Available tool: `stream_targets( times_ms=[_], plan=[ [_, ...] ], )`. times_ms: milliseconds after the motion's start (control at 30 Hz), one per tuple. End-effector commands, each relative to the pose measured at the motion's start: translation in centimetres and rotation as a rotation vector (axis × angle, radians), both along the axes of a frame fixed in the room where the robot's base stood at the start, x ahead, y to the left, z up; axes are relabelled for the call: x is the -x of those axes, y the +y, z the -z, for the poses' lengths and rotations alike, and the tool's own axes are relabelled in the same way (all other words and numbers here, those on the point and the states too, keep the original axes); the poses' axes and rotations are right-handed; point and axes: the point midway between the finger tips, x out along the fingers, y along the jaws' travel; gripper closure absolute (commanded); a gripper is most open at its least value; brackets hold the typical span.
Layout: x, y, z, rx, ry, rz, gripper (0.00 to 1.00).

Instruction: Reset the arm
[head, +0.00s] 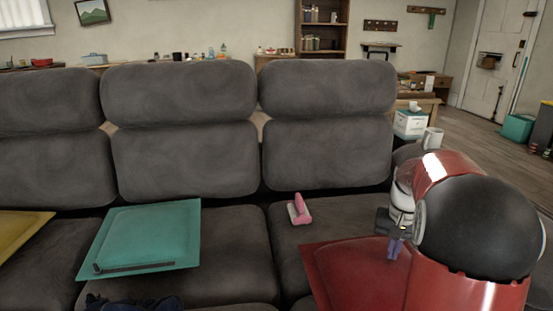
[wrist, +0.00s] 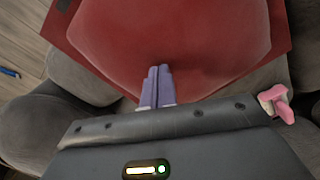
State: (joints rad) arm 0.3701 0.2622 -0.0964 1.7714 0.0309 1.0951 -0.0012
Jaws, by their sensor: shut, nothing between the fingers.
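My gripper (head: 396,246) is shut and empty above the red cushion (head: 335,275) on the right seat of the grey sofa (head: 190,92). In the wrist view the two purple fingers (wrist: 158,72) lie side by side, pointing over the red cushion (wrist: 170,30). My red and black arm covers the right part of the head view and hides part of that cushion. A pink object (head: 299,209) lies on the right seat, left of my gripper. It also shows in the wrist view (wrist: 276,103), apart from the fingers.
A teal cushion (head: 150,228) with a dark bar-like item on its front edge lies on the middle seat. A yellow cushion (head: 18,230) is at far left. A white mug (head: 433,138) stands behind my arm. Open floor (head: 460,130) shows at right.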

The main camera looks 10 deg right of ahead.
Motion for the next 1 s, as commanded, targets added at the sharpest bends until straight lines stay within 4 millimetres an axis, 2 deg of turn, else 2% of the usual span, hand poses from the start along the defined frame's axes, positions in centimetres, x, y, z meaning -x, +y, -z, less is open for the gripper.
stream_targets(
  times_ms=[167,300,500,600,733,833,1000],
  plan=[
    [2.6,5.1,-4.0,0.024,-0.09,-0.087,1.0],
    [6.4,10.1,-6.6,0.048,-0.182,-0.183,1.0],
    [12.7,15.8,-8.2,0.079,-0.313,-0.316,1.0],
    [15.6,17.7,-8.1,0.094,-0.372,-0.375,1.0],
    [18.3,19.3,-7.5,0.107,-0.43,-0.431,1.0],
    [19.5,19.9,-7.1,0.113,-0.456,-0.455,1.0],
    [20.1,20.1,-6.8,0.116,-0.468,-0.467,1.0]
  ],
)
